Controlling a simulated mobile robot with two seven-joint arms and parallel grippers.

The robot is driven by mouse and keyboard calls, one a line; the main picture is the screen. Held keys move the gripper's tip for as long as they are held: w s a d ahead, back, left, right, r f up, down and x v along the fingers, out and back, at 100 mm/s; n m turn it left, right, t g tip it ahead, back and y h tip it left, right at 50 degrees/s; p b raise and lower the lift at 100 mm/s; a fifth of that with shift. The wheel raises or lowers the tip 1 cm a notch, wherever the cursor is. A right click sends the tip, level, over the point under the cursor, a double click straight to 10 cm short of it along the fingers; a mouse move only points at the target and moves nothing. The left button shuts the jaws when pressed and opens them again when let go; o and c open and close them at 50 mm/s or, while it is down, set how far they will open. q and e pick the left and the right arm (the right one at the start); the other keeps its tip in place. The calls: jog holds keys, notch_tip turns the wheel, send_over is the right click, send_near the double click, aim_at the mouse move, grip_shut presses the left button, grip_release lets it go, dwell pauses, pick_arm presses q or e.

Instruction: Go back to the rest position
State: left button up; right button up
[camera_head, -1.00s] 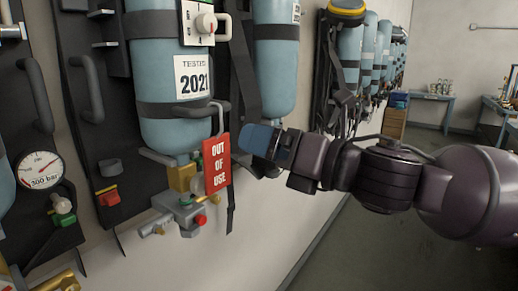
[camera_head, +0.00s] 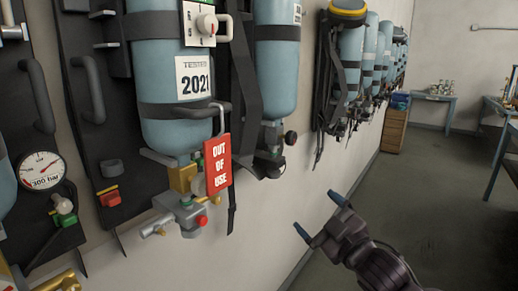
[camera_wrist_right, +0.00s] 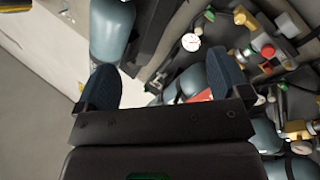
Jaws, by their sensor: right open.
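My right gripper (camera_head: 320,220) is at the lower right of the head view, in free space over the floor and in front of the wall. Its two blue fingertips are spread apart with nothing between them. In the right wrist view the open fingers (camera_wrist_right: 160,90) point towards the wall with the breathing sets. A red "OUT OF USE" tag (camera_head: 217,165) hangs by its shackle at the valve of the blue-grey cylinder (camera_head: 172,60) labelled 2021. The gripper is apart from the tag, below and right of it. My left gripper is not in view.
More breathing sets (camera_head: 276,60) hang along the wall towards the back. A pressure gauge (camera_head: 41,171) shows at the left. A wooden cabinet (camera_head: 394,130) and tables (camera_head: 433,97) stand far back. The grey floor (camera_head: 425,200) around the right arm is clear.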

jog(key=s+d+f+m+g+h, duration=0.1)
jog(key=s+d+f+m+h, duration=0.3)
jog(key=f, duration=0.6)
jog(key=s+d+f+m+g+h, duration=0.1)
jog(key=s+d+f+m+h, duration=0.15)
jog(key=s+d+f, duration=0.5)
jog(key=s+d+f+m+g+h, duration=0.1)
jog(key=s+d+f+m+h, duration=0.2)
jog(key=f, duration=0.8)
jog(key=s+f+m+g, duration=0.2)
jog(key=s+f, duration=0.5)
jog(key=s, duration=0.4)
jog(key=shift+d+f+m+g, duration=0.2)
jog(key=shift+m+g, duration=0.1)
jog(key=shift+m, duration=0.05)
jog(key=shift+h, duration=0.25)
